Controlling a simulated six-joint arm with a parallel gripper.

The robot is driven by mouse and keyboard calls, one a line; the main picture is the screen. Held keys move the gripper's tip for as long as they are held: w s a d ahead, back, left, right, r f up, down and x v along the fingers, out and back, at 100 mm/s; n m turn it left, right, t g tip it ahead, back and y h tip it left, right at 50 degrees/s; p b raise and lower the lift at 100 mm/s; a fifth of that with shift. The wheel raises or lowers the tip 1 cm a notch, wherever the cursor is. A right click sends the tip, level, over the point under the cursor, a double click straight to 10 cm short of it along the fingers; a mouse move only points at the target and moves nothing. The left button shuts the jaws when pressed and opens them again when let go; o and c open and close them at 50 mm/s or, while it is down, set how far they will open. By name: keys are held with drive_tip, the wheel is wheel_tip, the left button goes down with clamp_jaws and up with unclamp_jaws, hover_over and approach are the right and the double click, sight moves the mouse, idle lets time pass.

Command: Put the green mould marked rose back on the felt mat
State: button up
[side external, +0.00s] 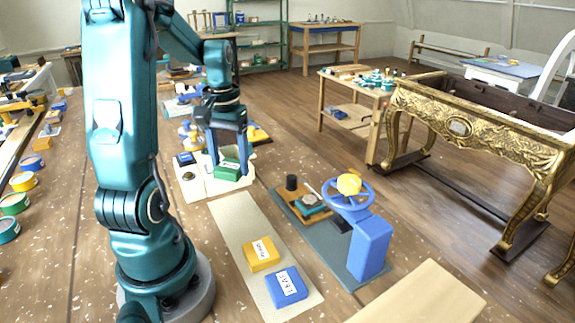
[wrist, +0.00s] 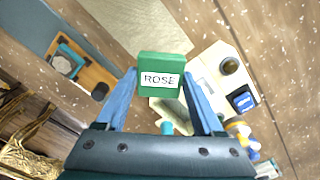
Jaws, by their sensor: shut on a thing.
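The green mould (side external: 229,170) has a white label that reads ROSE in the wrist view (wrist: 160,79). My gripper (side external: 230,162) is shut on it, one blue finger on each side. The gripper and mould are over the cream-coloured base (side external: 192,191) at the far end of the bench. I cannot tell whether the mould is clear of that base. The pale felt mat (side external: 236,215) runs along the bench nearer the camera. A yellow mould (side external: 262,254) and a blue mould marked LEAF (side external: 287,287) lie on its near end. Its far part is bare.
A blue press (side external: 369,248) with a handwheel stands right of the mat on a grey-blue board (side external: 340,262). A black knob (wrist: 230,66) and a small blue block (wrist: 243,100) are on the cream base. Several round tins line the left bench.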

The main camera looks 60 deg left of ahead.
sight(232, 204)
drive_tip(key=shift+s+f, duration=0.3)
drive_tip(key=shift+a+f, duration=0.15)
drive_tip(key=shift+f, duration=3.6)
drive_tip(key=shift+f, duration=0.15)
drive_tip(key=o, duration=1.4)
